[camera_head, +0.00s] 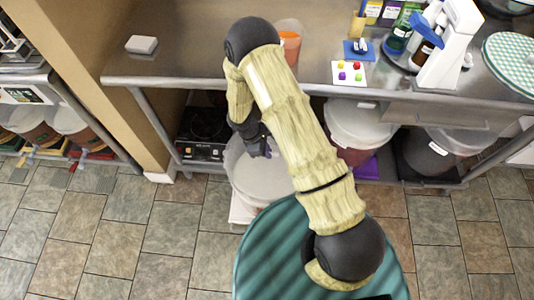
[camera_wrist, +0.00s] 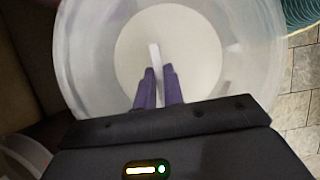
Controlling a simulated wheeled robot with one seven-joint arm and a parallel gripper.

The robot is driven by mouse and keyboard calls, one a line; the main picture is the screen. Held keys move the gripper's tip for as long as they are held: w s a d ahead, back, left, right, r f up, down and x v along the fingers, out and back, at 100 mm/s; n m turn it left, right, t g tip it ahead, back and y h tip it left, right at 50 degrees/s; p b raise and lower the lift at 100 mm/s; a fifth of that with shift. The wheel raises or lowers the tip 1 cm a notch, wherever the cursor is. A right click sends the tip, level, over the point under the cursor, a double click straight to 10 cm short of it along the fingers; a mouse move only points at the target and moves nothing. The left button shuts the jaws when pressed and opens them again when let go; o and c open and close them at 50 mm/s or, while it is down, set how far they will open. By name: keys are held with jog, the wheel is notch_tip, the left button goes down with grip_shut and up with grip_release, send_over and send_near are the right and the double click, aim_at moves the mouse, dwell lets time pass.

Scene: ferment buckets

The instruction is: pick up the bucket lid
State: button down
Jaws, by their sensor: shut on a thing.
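My gripper (camera_head: 258,145) reaches down over a large, pale translucent bucket (camera_head: 252,192) on the floor side of the counter. In the wrist view, my purple fingers (camera_wrist: 159,72) are closed on a narrow white strip, which looks like the handle of the bucket lid (camera_wrist: 195,45). The lid appears as a round, pale disc under the fingers, with a wide translucent ring around it. I cannot tell whether the lid rests on the bucket or is raised. My arm hides part of the bucket in the head view.
A metal counter (camera_head: 215,60) runs above, holding an orange-filled container (camera_head: 290,45) and a white dispenser (camera_head: 450,45). More buckets (camera_head: 358,125) stand under it on the right. A green striped round top (camera_head: 262,255) is close in front. Tiled floor is clear at left.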

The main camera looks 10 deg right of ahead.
notch_tip(320, 180, up, 8)
jog(key=shift+r, duration=0.1)
dwell(0.9)
